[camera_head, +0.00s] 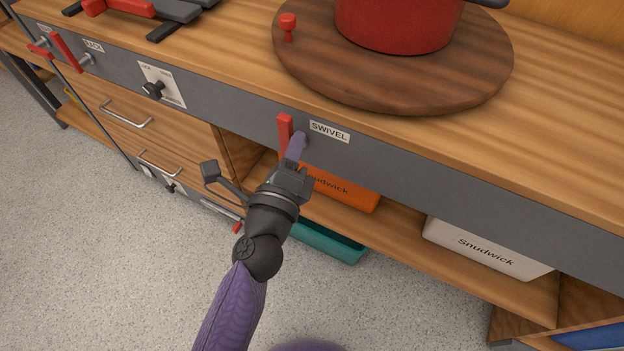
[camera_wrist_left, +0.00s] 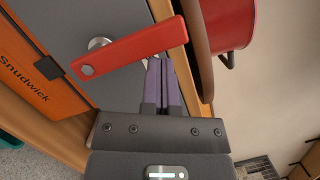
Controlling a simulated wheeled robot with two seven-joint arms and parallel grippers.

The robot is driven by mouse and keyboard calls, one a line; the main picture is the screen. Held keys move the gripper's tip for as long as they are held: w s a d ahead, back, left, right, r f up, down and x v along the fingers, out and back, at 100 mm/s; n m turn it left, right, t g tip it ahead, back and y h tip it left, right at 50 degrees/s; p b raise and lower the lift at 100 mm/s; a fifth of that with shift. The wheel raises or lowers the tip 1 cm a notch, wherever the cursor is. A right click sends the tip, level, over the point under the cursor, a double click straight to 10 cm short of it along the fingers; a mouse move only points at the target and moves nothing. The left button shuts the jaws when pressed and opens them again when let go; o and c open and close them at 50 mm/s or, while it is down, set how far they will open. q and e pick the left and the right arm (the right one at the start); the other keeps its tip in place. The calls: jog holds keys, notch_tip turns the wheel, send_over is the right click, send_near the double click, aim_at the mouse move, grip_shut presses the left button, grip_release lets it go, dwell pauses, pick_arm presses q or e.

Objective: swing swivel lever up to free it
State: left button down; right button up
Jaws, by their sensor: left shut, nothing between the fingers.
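The red swivel lever (camera_head: 285,133) is on the grey front rail beside the SWIVEL label (camera_head: 329,132). It stands roughly upright. In the left wrist view the lever (camera_wrist_left: 135,47) runs from its bolted end by the round grey hub (camera_wrist_left: 98,43) towards the worktop edge. My left gripper (camera_head: 297,146) is shut and empty, its purple fingers just right of the lever. In the left wrist view the fingertips (camera_wrist_left: 158,66) lie close against the lever's side; I cannot tell if they touch. My right gripper is not in view.
A round wooden board (camera_head: 400,95) with a red pot (camera_head: 398,22) and a red knob (camera_head: 288,24) sits on the worktop above. An orange bin (camera_head: 345,190) and a white bin (camera_head: 485,247) are on the shelf below. A black dial (camera_head: 153,89) and another red lever (camera_head: 66,52) are further left.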

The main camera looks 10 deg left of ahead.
pick_arm(q)
jog(key=s+b, duration=0.3)
jog(key=s, duration=0.4)
jog(key=shift+s+a+f, duration=0.15)
jog(key=shift+a+f, duration=0.15)
jog(key=shift+f, duration=0.1)
